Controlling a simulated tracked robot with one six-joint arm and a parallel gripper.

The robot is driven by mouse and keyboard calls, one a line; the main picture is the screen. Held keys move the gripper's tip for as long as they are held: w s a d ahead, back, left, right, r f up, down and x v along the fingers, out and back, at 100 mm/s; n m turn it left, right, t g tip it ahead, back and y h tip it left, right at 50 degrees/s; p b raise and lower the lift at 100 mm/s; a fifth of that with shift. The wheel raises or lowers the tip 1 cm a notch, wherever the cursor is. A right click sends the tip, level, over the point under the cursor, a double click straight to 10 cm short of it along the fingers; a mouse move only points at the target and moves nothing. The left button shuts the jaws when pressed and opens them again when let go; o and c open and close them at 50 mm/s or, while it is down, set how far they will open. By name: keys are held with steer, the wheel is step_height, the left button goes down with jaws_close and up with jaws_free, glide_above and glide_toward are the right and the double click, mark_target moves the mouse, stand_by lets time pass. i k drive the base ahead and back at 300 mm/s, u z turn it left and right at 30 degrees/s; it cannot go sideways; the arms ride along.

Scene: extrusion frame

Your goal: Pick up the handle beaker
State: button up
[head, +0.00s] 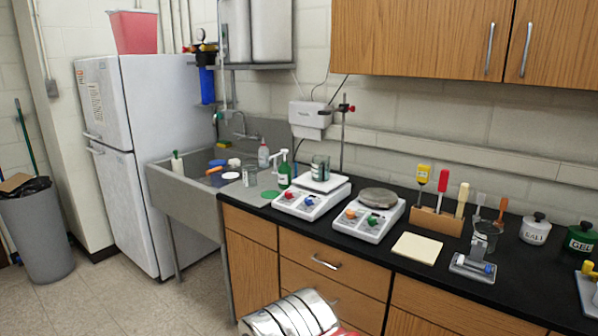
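A clear glass beaker (487,234) stands on the black counter at the right, with stick-like tools above or behind it. Another clear glass vessel (320,167) stands on the white plate of the left hot-plate unit (311,197). I cannot make out a handle on either, so I cannot tell which is the handle beaker. A shiny ribbed metal part with some red, probably mine, shows at the bottom edge. My gripper's fingers are not in view.
The right hot-plate unit (366,215), a cream pad (417,248), a wooden tool block (437,221) and a grey device (472,267) crowd the counter. Lidded jars (535,229) stand far right.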

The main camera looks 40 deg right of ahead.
mark_target(320, 163)
steer(key=z, duration=0.3)
steer(key=i, duration=1.5)
steer(key=z, duration=0.4)
